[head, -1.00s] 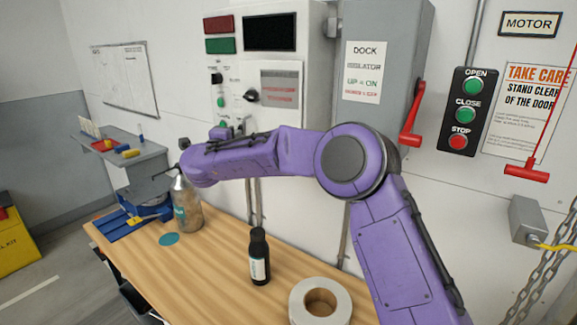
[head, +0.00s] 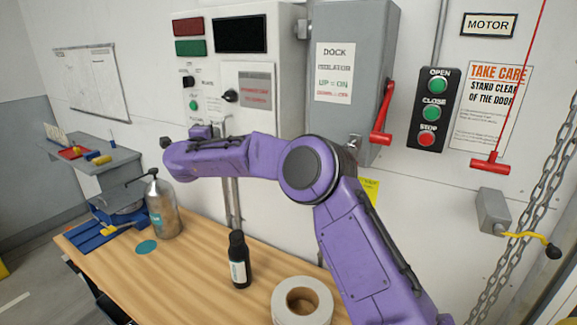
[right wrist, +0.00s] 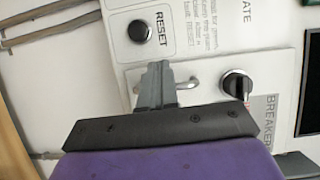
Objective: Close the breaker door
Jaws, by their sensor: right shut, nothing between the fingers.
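The breaker door (head: 256,108) is a small white panel with a grey label and a black knob, on the white control cabinet. In the right wrist view the breaker door (right wrist: 283,72) carries a silver handle (right wrist: 190,84) and the black knob (right wrist: 238,84). I cannot tell whether it is flush or slightly ajar. My right gripper (head: 222,124) is at the cabinet front, left of the door. In the right wrist view the gripper (right wrist: 157,80) is shut and empty, its fingers overlapping part of the handle; contact is unclear. My left gripper is out of view.
A wooden bench below holds a pump bottle (head: 163,208), a black bottle (head: 239,262) and a tape roll (head: 302,282). The grey isolator box (head: 350,30) with its red lever (head: 381,115) stands right of the cabinet. A RESET button (right wrist: 141,31) is close to the fingers.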

